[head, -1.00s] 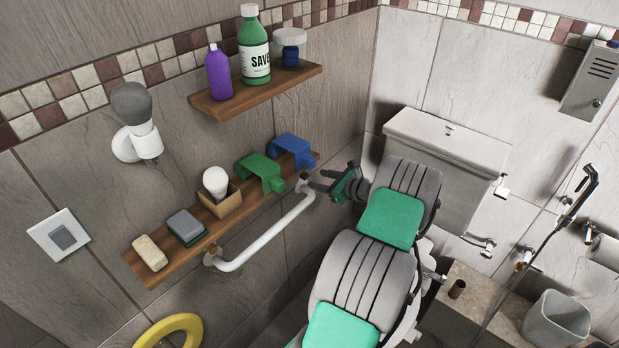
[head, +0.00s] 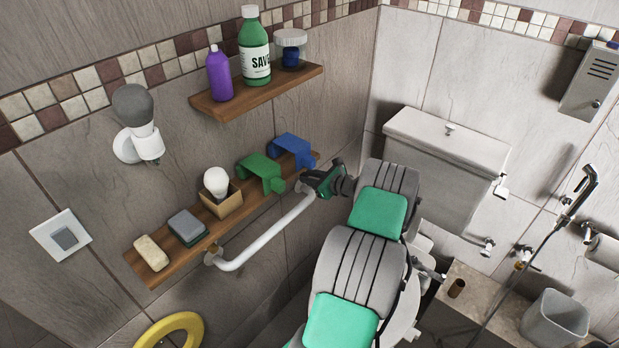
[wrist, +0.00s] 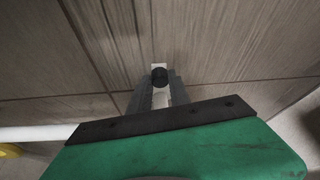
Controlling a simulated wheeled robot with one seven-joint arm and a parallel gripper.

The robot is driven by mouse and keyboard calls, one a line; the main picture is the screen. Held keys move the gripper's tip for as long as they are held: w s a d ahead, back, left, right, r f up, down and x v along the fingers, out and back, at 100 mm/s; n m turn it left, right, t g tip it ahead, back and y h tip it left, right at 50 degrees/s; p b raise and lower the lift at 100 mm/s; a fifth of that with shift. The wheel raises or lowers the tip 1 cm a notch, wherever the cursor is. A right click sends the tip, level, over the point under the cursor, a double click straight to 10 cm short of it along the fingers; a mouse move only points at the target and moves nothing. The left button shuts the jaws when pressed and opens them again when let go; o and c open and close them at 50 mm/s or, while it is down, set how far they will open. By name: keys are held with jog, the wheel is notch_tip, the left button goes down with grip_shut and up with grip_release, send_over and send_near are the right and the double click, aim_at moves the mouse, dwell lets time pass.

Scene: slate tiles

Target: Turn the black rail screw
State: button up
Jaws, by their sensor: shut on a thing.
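The black rail screw (wrist: 159,76) shows in the wrist view as a dark round knob at the pale end mount of the white rail, against the wall. My gripper (wrist: 158,80) has its two grey fingers on either side of the screw and is shut on it. In the head view my gripper (head: 303,187) is at the far, upper end of the white rail (head: 265,239), close to the wall. The screw is hidden there behind the fingers. The rail also shows at the left of the wrist view (wrist: 35,133).
A wooden shelf (head: 142,270) above the rail holds a green holder (head: 262,172) and a blue holder (head: 292,150) close to my gripper, plus a bulb, sponge and soap. A higher shelf (head: 215,108) carries bottles. The toilet cistern (head: 440,150) stands right of my arm.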

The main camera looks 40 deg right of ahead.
grip_shut()
jog(key=shift+n+b, duration=0.3)
jog(key=n+h+b, duration=0.2)
jog(key=shift+a+f+b, duration=0.2)
jog(key=shift+f+b, duration=0.1)
jog(key=shift+b, duration=0.1)
jog(key=n+h+b, duration=0.1)
jog(key=n+b, duration=0.1)
jog(key=n+t+b, duration=0.1)
jog(key=b, duration=0.2)
jog(key=shift+a+f+n+t+h, duration=0.15)
jog(key=shift+f+n+t+h, duration=0.15)
jog(key=shift+n+h, duration=0.1)
jog(key=n+t+h+b, duration=0.1)
jog(key=n+b, duration=0.2)
jog(key=b, duration=0.3)
jog(key=shift+f, duration=0.1)
jog(key=shift+n+b, duration=0.7)
jog(key=shift+b, duration=0.5)
jog(key=shift+r+t+h, duration=0.25)
jog(key=shift+t+h, duration=0.05)
